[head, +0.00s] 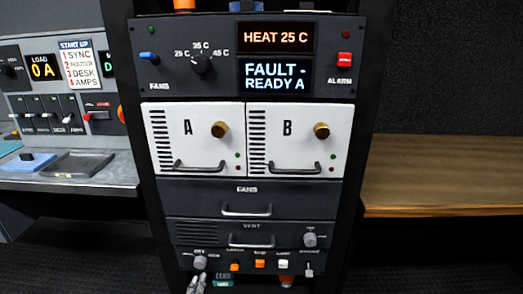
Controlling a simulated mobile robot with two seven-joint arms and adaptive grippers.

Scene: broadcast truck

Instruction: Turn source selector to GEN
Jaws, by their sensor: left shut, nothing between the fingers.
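The lowest panel (243,261) of the rack carries a grey rotary knob (200,262) at its left end. Small labels surround this knob, too small to read for certain, so I cannot confirm that it is the source selector or which position it points to. My left gripper (196,279) shows at the bottom edge, just below this knob. It is shut and empty, its fingers pointing up. I cannot tell whether its tips touch the knob or panel. My right gripper is not in view.
Orange and white switches (260,263) and a small lever (309,269) sit right of the knob. A vent drawer (205,233) with a handle is above. Displays read HEAT 25 C (275,37) and FAULT - READY A (275,76). A wooden desk (450,175) stands right.

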